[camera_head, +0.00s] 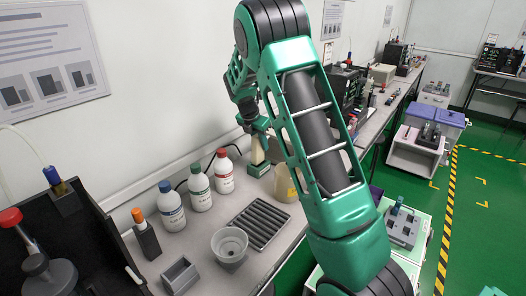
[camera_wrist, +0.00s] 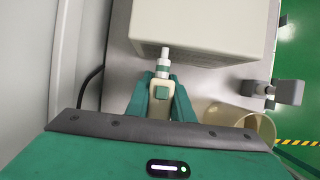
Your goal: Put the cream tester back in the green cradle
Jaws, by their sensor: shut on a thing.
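The cream tester (camera_wrist: 159,108), with a green button and a pale tip, is between the two green fingers of my gripper (camera_wrist: 161,100). My gripper is shut on it. In the head view my gripper (camera_head: 257,130) is over the bench near the wall, beyond the bottles. A cream upright piece (camera_head: 256,150) shows just below it, most likely the tester. A small dark green block (camera_head: 259,169) is under that piece, perhaps the green cradle. I cannot tell whether they touch. No cradle can be made out in the wrist view.
A large off-white box (camera_wrist: 200,30) lies just ahead of the tester's tip. A beige jug (camera_head: 288,184) stands close to the right. Capped bottles (camera_head: 201,193), a slotted grey tray (camera_head: 260,223) and a pale cup (camera_head: 229,246) stand on the near bench. The wall borders the left.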

